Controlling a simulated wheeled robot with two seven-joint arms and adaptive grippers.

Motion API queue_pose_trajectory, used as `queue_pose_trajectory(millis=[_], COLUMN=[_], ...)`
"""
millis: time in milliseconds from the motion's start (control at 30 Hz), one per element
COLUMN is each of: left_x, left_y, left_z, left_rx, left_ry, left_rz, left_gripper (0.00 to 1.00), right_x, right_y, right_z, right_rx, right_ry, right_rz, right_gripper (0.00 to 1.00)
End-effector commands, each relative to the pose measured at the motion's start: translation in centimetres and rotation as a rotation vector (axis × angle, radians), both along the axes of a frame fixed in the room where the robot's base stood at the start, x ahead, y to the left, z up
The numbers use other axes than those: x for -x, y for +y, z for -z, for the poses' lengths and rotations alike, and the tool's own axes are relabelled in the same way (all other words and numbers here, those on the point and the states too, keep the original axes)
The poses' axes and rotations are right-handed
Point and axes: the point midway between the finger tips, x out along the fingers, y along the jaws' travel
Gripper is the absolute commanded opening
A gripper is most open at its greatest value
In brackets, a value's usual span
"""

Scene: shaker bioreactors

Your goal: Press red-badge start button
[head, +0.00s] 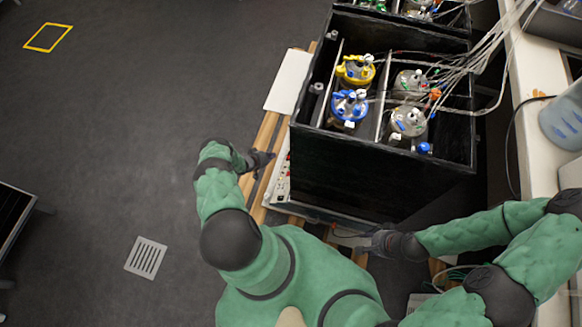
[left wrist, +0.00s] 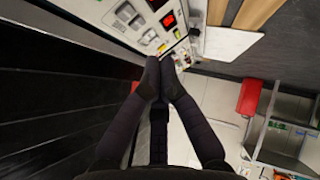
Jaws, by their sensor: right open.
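The control panel (left wrist: 108,12) is a pale front face with grey switches and buttons, seen at the top of the left wrist view. It bears a red lit display (left wrist: 168,20) and a second red one above it at the frame edge. I cannot tell which button has the red badge. In the head view the panel (head: 281,182) shows edge-on at the black box's left side. My left gripper (head: 262,160) is beside it; in the left wrist view its fingertips (left wrist: 160,66) are together, close to the panel's lower edge. My right gripper (head: 374,244) is open near the box's front right.
The black box (head: 375,165) holds several bottles with yellow, blue and clear tops, with tubes running right. Wooden slats (head: 262,140) lie along its left side. A red box (left wrist: 249,97) and a grey shelf (left wrist: 285,125) stand right in the wrist view. Floor at left is open.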

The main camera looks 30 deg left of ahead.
Motion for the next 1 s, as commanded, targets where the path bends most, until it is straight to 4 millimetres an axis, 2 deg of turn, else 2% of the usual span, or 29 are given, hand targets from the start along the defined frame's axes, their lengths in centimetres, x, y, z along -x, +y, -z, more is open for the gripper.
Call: queue_pose_trajectory(millis=[267,700,1000], left_x=[-0.3,-1.5,-2.0], left_y=[-0.9,-4.8,-6.1], left_z=[0.8,4.5,5.8], left_rx=[0.000,0.000,-0.001], left_ry=[0.000,0.000,0.000], left_rz=[0.002,0.002,0.001], left_gripper=[0.00,0.00,0.00], right_x=[0.0,0.0,0.0], right_y=[0.0,0.0,0.0], right_z=[0.0,0.2,0.2], right_rx=[0.000,0.000,0.000], right_ry=[0.000,0.000,0.000], right_rz=[0.000,0.000,0.000], right_gripper=[0.40,0.40,0.40])
